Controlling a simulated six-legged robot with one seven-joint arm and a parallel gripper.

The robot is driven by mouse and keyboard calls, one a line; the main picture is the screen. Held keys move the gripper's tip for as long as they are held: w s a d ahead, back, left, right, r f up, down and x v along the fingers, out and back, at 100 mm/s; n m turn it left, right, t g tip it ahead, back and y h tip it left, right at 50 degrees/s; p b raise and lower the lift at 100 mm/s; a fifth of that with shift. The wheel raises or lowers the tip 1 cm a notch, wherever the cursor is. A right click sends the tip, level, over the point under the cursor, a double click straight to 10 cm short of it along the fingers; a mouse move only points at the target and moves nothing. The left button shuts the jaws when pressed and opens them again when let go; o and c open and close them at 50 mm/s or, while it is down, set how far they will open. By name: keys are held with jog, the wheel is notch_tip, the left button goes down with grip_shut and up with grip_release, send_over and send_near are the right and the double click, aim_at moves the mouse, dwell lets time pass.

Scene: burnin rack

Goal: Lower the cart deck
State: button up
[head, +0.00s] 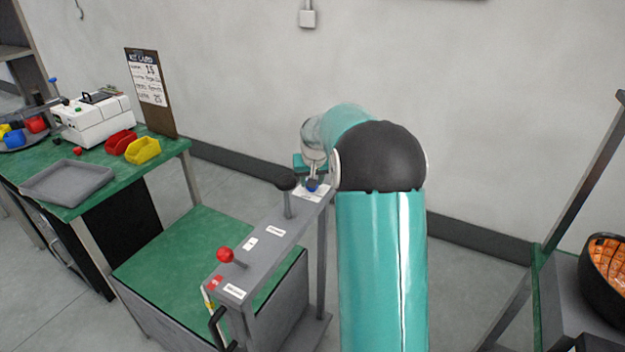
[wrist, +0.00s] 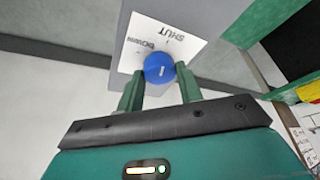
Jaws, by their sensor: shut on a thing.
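The cart has a green deck (head: 190,252) and a grey control rail (head: 262,243) along its right side. A red ball knob (head: 225,254), a black knob (head: 288,182) and a blue knob (head: 312,186) stand on the rail. The blue knob is at the far end and also shows in the wrist view (wrist: 159,68). My gripper (wrist: 160,84) is shut on the blue knob, with one green finger on each side. A white label (wrist: 150,45) behind it reads "SHUT" upside down; its other word is hard to read.
A green-topped bench (head: 165,148) at the left holds a grey tray (head: 68,183), red and yellow bins (head: 143,150), a white machine (head: 92,118) and a sign board (head: 150,90). A black basket (head: 604,270) stands at the right. A wall is behind the cart.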

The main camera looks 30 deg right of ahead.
jog(key=shift+m, duration=0.6)
jog(key=shift+g, duration=0.3)
jog(key=o, duration=1)
jog(key=shift+h, duration=0.3)
jog(key=v, duration=1.3)
jog(key=shift+s+r, duration=0.25)
jog(key=shift+r, duration=0.1)
